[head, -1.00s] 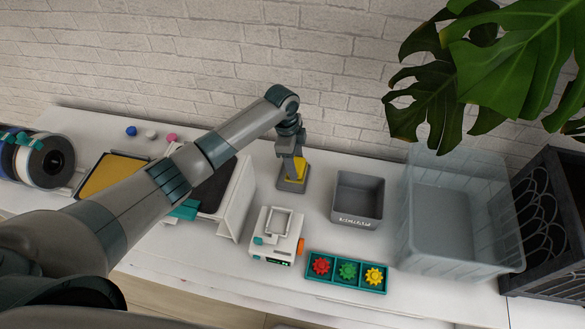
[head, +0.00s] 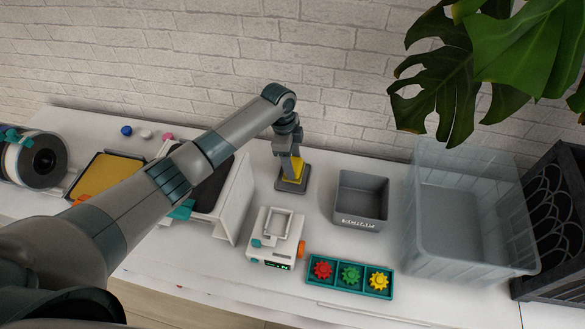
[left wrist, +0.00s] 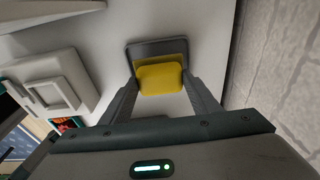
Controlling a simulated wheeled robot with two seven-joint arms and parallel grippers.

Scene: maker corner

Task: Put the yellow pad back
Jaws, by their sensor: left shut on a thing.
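The yellow pad (left wrist: 160,78) is between the fingers of my left gripper (left wrist: 162,86) in the left wrist view. In the head view the left gripper (head: 292,172) points down at the back of the table, with part of the yellow pad (head: 296,173) showing at its fingers. The gripper is shut on the pad. A dark grey square base (head: 291,187) lies on the table below the pad; it also shows in the left wrist view (left wrist: 134,50). Whether the pad touches the base cannot be told. My right gripper is not in view.
A grey bin (head: 361,219) and a large clear tub (head: 446,262) stand to the right. A white device (head: 274,240) and a teal tray (head: 350,293) with red, green and yellow gears are in front. A white box-like machine (head: 232,205) stands close on the left.

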